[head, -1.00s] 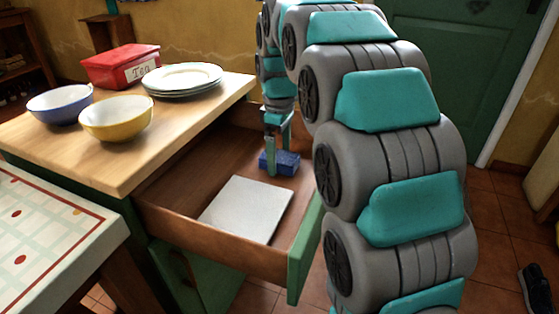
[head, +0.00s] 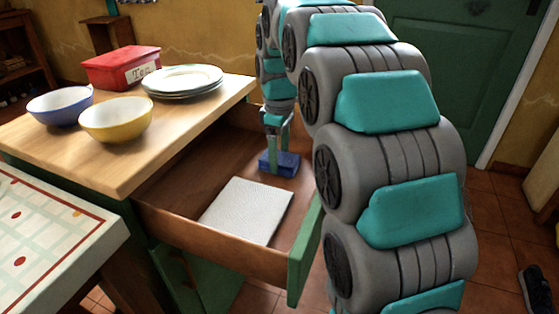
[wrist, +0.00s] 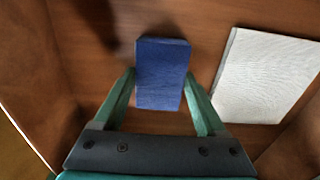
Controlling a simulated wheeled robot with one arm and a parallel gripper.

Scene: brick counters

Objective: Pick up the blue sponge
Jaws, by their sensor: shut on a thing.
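The blue sponge (head: 287,163) is a small blue block in the open drawer, near its back right. In the wrist view the sponge (wrist: 162,75) sits between the two green fingers of my gripper (wrist: 161,88), with a finger against each side. My gripper (head: 279,160) reaches down into the drawer from above and is shut on the sponge. I cannot tell whether the sponge touches the drawer floor. The far finger is partly hidden in the head view.
A white flat pad (head: 246,211) lies in the open drawer (head: 190,183), close to the sponge. The wooden counter (head: 60,155) above holds a blue bowl (head: 60,106), a yellow bowl (head: 116,120), stacked plates (head: 183,80) and a red tea box (head: 122,67). A patterned table (head: 50,225) stands at front left.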

